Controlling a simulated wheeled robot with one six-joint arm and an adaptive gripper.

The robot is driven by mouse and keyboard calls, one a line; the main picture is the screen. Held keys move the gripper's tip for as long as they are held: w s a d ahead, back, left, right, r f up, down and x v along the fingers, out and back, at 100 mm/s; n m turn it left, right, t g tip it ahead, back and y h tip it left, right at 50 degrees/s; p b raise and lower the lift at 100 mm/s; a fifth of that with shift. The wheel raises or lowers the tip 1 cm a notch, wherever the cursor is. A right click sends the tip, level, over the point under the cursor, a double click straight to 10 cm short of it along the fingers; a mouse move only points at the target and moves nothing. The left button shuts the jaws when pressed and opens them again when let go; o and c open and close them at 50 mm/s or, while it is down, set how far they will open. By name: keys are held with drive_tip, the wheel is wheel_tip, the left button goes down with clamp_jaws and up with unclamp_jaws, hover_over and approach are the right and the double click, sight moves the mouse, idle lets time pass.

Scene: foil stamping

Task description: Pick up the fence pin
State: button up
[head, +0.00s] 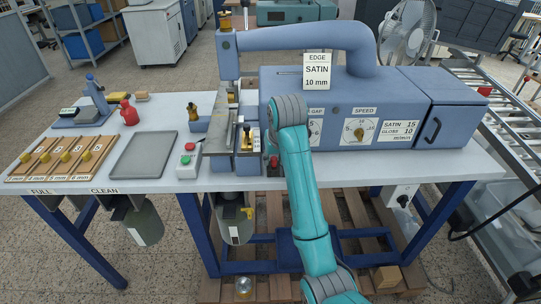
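I cannot tell for certain which part is the fence pin. A small dark-topped upright pin (246,131) stands on the blue-grey fence-like block (222,140) at the left end of the machine, just left of my teal arm. A brass pin-like piece (194,113) stands left of that block. Several yellow knobs (65,156) sit in a wooden rack (32,174) marked in millimetres at the far left. My arm reaches up from the bottom to a grey joint in front of the machine. No fingers of my gripper can be made out.
The big blue machine (455,119) fills the table's right half, with an EDGE SATIN 10 mm card (317,70). A grey tray (145,154), a red-and-green button box (187,165) and a red bottle (129,112) stand on the left. A roller conveyor (510,125) runs at right.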

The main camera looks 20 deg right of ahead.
clamp_jaws()
drive_tip(key=shift+r, duration=0.1)
idle(0.4)
